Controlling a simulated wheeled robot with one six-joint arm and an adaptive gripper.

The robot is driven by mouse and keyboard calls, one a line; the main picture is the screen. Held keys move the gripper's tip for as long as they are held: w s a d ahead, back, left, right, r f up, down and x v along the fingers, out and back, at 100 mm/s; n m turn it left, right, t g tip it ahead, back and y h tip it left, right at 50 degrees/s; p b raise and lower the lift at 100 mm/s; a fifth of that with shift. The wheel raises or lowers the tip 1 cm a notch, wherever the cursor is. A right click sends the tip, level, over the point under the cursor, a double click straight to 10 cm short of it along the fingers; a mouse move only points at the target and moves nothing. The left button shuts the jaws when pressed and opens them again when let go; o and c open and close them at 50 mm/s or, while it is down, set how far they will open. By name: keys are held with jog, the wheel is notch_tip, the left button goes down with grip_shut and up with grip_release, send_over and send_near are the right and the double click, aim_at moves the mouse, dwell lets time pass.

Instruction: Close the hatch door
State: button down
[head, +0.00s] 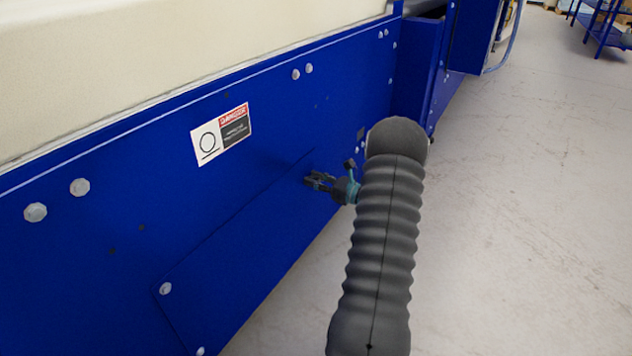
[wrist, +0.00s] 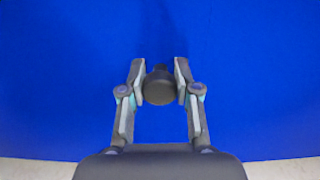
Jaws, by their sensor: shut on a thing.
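The hatch door (head: 235,258) is a blue panel low on the side of the blue machine in the head view. Its upper edge shows as a thin dark line, and its face looks about flush with the panel around it. My gripper (head: 318,181) is at the door's far upper end, close to its face. In the wrist view, my gripper (wrist: 160,70) has its fingers on either side of a round black knob (wrist: 158,88) and is shut on it. The knob stands out from the blue surface. The fingers largely hide it in the head view.
The blue machine side (head: 60,260) carries bolts and a danger label (head: 222,134) above the door. A cream foam block (head: 150,70) lies on top. A blue upright housing (head: 418,70) stands farther along.

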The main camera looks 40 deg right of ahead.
jog(key=c, duration=1)
grip_release()
jog(key=shift+w, duration=0.25)
jog(key=shift+o, duration=0.9)
jog(key=shift+a, duration=0.2)
jog(key=shift+d, duration=0.15)
jog(key=shift+s+d, duration=0.25)
jog(key=shift+s, duration=0.25)
jog(key=v, duration=1.1)
jog(key=shift+a, duration=0.1)
